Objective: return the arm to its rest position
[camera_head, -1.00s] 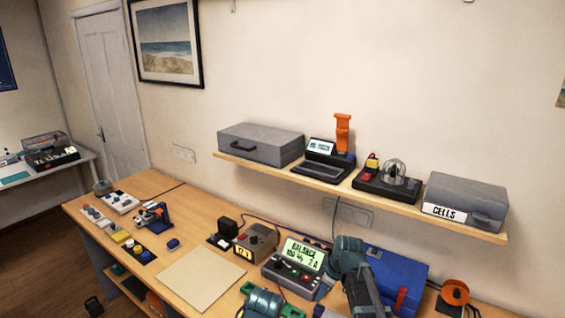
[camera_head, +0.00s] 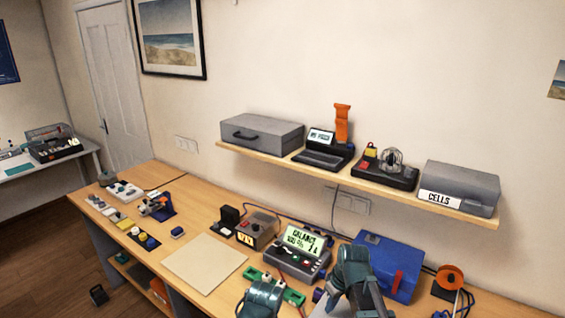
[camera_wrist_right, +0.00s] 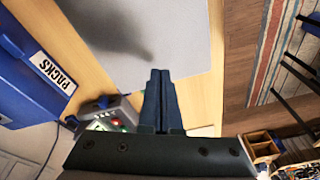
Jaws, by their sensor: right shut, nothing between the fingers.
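My right arm, teal and dark grey, shows at the bottom right of the head view, in front of the blue case; its fingertips are hard to make out there. In the right wrist view my right gripper (camera_wrist_right: 160,80) has its two dark fingers pressed together with nothing between them, above the bench and a pale grey sheet (camera_wrist_right: 170,35). A second teal arm part shows at the bottom middle of the head view. No left gripper fingers are visible.
The blue case (camera_head: 390,262), the charger reading BALANCE (camera_head: 298,252) and an orange spool (camera_head: 450,277) stand near the right arm. A shelf (camera_head: 350,187) with grey boxes is on the wall above. A bare beige mat (camera_head: 205,263) lies on the bench (camera_head: 195,215) to the left.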

